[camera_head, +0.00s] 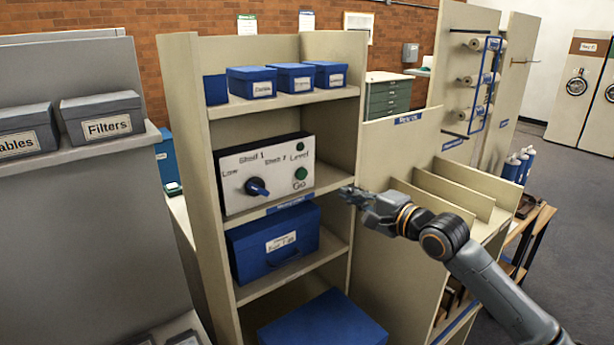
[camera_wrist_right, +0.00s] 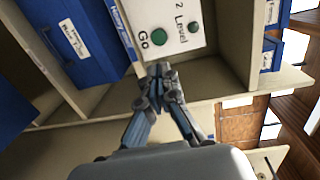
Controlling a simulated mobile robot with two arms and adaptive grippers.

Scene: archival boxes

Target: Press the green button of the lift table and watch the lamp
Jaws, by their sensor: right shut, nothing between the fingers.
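The control panel (camera_head: 268,172) is a white-faced box on the middle shelf, with a blue knob (camera_head: 257,187) at its left. Its green button (camera_head: 301,174) is labelled Go. A smaller, dark green lamp (camera_head: 300,146) sits above it, by the word Level, and looks unlit. My right gripper (camera_head: 347,191) is shut and empty, to the right of and slightly below the button, apart from it. In the right wrist view, the green button (camera_wrist_right: 158,37) and the lamp (camera_wrist_right: 193,27) lie beyond the shut fingertips (camera_wrist_right: 160,72). My left gripper is not in view.
Small blue boxes (camera_head: 252,82) stand on the shelf above the panel. A larger blue box (camera_head: 273,243) sits on the shelf below, and a blue lid (camera_head: 322,322) lies lower. A divided beige rack (camera_head: 400,150) stands right of the shelf, behind my right arm.

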